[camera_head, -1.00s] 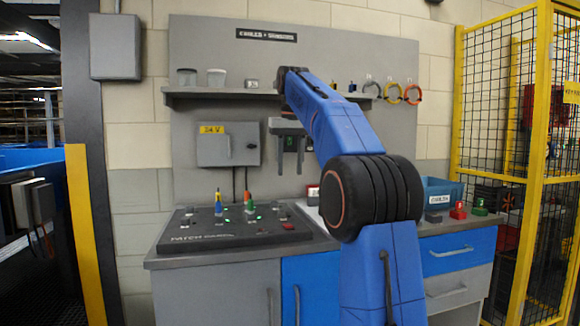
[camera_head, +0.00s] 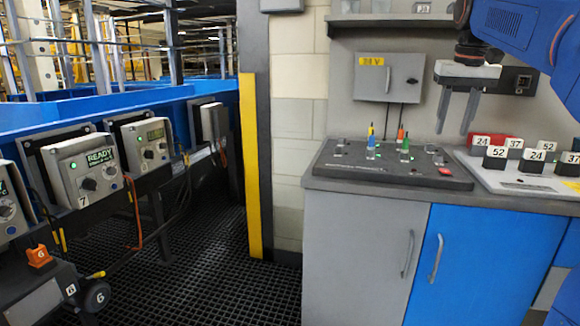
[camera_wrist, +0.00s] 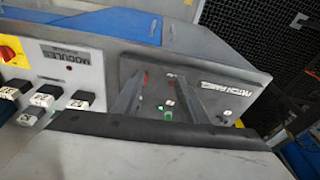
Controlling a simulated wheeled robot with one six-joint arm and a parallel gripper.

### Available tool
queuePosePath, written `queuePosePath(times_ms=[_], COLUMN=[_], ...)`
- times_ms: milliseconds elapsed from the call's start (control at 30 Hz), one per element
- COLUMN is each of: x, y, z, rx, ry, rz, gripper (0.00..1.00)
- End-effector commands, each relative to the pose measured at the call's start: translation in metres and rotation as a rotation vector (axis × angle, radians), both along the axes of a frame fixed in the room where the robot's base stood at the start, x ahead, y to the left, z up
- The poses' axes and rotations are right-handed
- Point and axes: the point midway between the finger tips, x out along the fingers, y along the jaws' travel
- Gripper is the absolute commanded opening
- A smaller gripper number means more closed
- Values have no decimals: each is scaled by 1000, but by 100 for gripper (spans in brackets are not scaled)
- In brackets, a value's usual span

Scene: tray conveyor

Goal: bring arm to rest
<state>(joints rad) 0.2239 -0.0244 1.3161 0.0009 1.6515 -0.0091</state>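My gripper (camera_head: 457,114) hangs at the upper right of the head view, with its two grey fingers pointing down and a gap between them. Nothing is between the fingers. It is in the air above the workbench, near the right end of the dark patch panel (camera_head: 340,173). My blue arm enters from the upper right corner, and most of it is out of frame. In the wrist view both fingers (camera_wrist: 160,95) show apart and empty, with the patch panel (camera_wrist: 225,75) beyond them.
Coloured plugs (camera_head: 404,145) stand in the panel. A white module board (camera_head: 530,182) with several numbered blocks is to its right. A grey wall box (camera_head: 388,77) hangs behind. At left are a blue conveyor (camera_head: 110,100), control boxes (camera_head: 85,172) and a yellow post (camera_head: 250,165). Dark grated floor lies between.

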Motion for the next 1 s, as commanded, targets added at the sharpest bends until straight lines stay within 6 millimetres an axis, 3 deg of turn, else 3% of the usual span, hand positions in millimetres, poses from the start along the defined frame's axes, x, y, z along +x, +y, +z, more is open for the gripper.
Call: queuePosePath(times_ms=[33, 467, 767, 1000], x=[-15, -120, -199, -261], y=[9, 66, 95, 111], z=[-8, -102, -193, -276], rx=[-2, -15, -21, -23], ry=[-8, -86, -140, -182], rz=[11, 90, 145, 187], gripper=[39, 39, 39, 39])
